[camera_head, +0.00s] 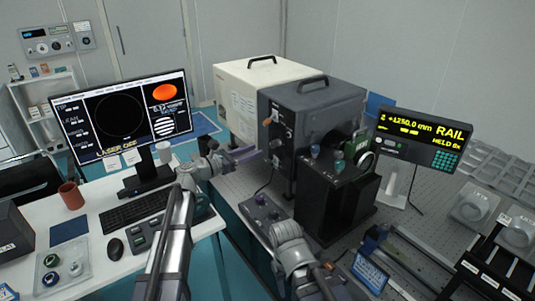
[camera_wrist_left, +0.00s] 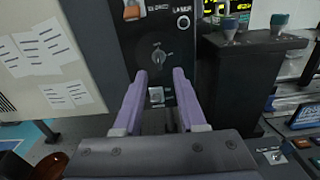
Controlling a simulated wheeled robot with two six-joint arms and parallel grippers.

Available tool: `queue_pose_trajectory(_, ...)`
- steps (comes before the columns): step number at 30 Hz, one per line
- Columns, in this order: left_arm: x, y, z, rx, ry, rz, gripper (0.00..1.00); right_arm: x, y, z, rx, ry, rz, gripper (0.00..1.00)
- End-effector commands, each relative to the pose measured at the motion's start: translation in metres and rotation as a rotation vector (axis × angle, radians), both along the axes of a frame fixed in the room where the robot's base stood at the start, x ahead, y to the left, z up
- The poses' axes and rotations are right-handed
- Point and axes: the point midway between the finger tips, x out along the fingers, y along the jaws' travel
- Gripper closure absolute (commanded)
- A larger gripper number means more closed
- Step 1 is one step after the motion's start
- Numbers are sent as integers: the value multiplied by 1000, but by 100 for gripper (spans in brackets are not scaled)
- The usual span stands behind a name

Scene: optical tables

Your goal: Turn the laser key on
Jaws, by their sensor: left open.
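The laser is a large box with a cream rear body (camera_head: 240,95) and a dark grey front unit (camera_head: 318,98). In the left wrist view its dark front panel (camera_wrist_left: 125,50) fills the upper middle. A round dial-like switch (camera_wrist_left: 158,56) sits on the panel, with a small pale fitting (camera_wrist_left: 156,95) below it. A round lock (camera_wrist_left: 183,22) sits under the LASER label. I cannot tell surely which is the key. My left gripper (camera_head: 250,155) is open and empty, its purple fingers (camera_wrist_left: 158,78) pointing at the panel. The monitor (camera_head: 122,112) reads LASER OFF.
A black block (camera_head: 335,195) with knobs on top stands right of the panel. A small control box (camera_head: 262,213) lies on the optical table before the laser. My right arm's links show at the bottom.

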Motion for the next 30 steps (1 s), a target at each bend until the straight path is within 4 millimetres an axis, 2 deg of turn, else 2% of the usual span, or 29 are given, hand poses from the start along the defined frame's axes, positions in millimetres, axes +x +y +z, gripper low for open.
queue_pose_trajectory(8, 5, -2, 1, -39, 27, 7, 60, 0, 0, -2, 0, 0, 0, 50)
queue_pose_trajectory(21, 42, -51, 1, -35, 25, 5, 60, 0, 0, -2, 0, 0, 0, 50)
queue_pose_trajectory(30, 48, -61, 1, -35, 25, 7, 60, 0, 0, -2, 0, 0, 0, 50)
